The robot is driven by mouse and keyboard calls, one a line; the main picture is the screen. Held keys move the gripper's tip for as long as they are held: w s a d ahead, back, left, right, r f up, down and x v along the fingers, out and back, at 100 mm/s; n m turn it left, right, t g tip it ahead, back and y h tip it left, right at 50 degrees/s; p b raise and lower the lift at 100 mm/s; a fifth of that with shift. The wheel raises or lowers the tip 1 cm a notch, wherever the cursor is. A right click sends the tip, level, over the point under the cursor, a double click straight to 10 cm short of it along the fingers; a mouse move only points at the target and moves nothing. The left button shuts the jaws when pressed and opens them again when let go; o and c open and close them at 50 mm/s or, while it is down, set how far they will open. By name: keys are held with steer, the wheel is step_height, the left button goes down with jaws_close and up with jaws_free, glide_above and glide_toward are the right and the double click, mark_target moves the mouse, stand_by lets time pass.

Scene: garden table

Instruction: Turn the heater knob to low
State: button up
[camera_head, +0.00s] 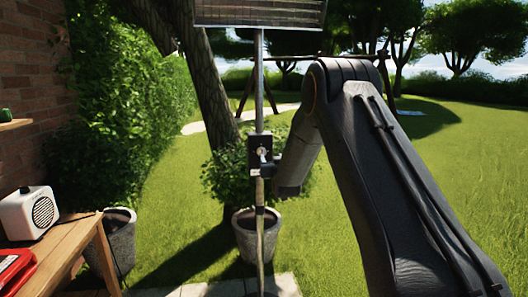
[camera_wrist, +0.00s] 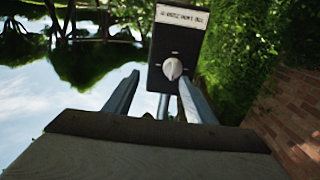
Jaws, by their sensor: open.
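The heater is a tall pole with a grilled heating panel (camera_head: 260,12) at the top of the head view. A black control box (camera_head: 254,143) is fixed to the pole, and it fills the upper middle of the wrist view (camera_wrist: 178,40). Its pale round knob (camera_wrist: 172,68) has small marks around it and a white label above; the label's text is too small to read surely. My gripper (camera_wrist: 158,78) is open, its two fingers pointing at the box. The knob shows between the fingertips, closer to the right one. I cannot tell whether either finger touches it.
A wooden table (camera_head: 60,252) with a white radio (camera_head: 28,213) and a red object (camera_head: 15,268) stands at the left by a brick wall. A potted bush (camera_head: 255,235) and a tree trunk (camera_head: 212,90) are behind the pole. Open lawn lies to the right.

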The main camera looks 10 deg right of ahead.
mark_target(263, 153)
steer(key=w+a+p, duration=0.2)
steer(key=w, duration=0.4)
steer(key=shift+w+a, duration=0.3)
steer(key=shift+w, duration=0.1)
steer(key=c, duration=1)
steer(key=shift+d, duration=0.2)
steer(key=shift+c, duration=0.2)
steer(key=shift+a, duration=0.1)
steer(key=shift+b, duration=0.4)
